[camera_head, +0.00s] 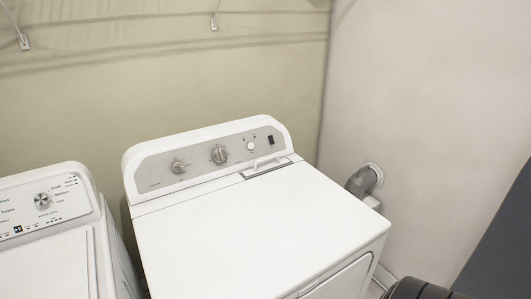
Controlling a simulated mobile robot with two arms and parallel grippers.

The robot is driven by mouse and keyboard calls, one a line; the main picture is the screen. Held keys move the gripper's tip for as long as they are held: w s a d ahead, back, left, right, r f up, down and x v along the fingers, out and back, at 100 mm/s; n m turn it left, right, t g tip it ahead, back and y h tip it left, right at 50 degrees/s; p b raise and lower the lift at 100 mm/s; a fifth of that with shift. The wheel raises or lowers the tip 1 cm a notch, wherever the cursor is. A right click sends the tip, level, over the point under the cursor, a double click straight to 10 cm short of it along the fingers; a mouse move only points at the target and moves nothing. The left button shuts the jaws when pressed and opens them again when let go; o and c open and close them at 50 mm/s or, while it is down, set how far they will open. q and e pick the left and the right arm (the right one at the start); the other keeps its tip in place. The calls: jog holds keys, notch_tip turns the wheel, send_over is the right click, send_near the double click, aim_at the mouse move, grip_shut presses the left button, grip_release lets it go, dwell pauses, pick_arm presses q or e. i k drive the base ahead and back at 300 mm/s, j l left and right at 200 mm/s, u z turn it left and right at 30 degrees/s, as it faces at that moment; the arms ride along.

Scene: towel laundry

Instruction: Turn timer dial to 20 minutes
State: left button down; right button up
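A white dryer (265,225) stands in the middle of the view, with a grey control panel (206,163) along its back. The panel carries a left silver dial (180,166), a larger middle silver dial (219,154), a small white knob (251,146) and a dark switch (271,140). The panel markings are too small to read, so I cannot tell which dial is the timer or its setting. Neither of my grippers is in view.
A second white appliance (50,255) with a round dial (42,200) stands at the left, close beside the dryer. A grey vent hose (360,181) meets the right wall. A black rounded object (418,289) is at the bottom right. The dryer's top is clear.

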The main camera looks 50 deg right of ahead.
aim_at(218, 154)
jog(key=z, duration=1.15)
